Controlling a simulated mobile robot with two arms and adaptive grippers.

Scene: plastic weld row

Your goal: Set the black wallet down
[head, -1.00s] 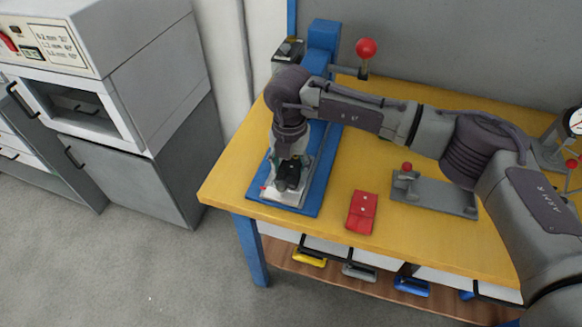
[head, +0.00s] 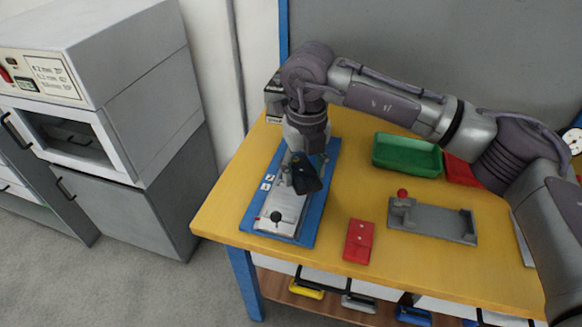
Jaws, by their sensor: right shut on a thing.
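My right gripper (head: 301,172) comes down from above and is shut on the black wallet (head: 308,180), which hangs tilted above the blue press base. The gripper's fingers and part of the wallet overlap, so the exact grip is hard to see. Below it, the pale metal plate (head: 277,213) with a dark knob lies on the blue base (head: 250,215). A gap between the wallet and the plate cannot be judged exactly. My left gripper is not in view.
A red wallet-like piece (head: 358,241) lies near the front edge of the yellow table (head: 335,270). A grey fixture (head: 436,222) with a red knob is right of it. A green tray (head: 407,157) and a red tray (head: 461,171) stand behind. The table's front left corner is clear.

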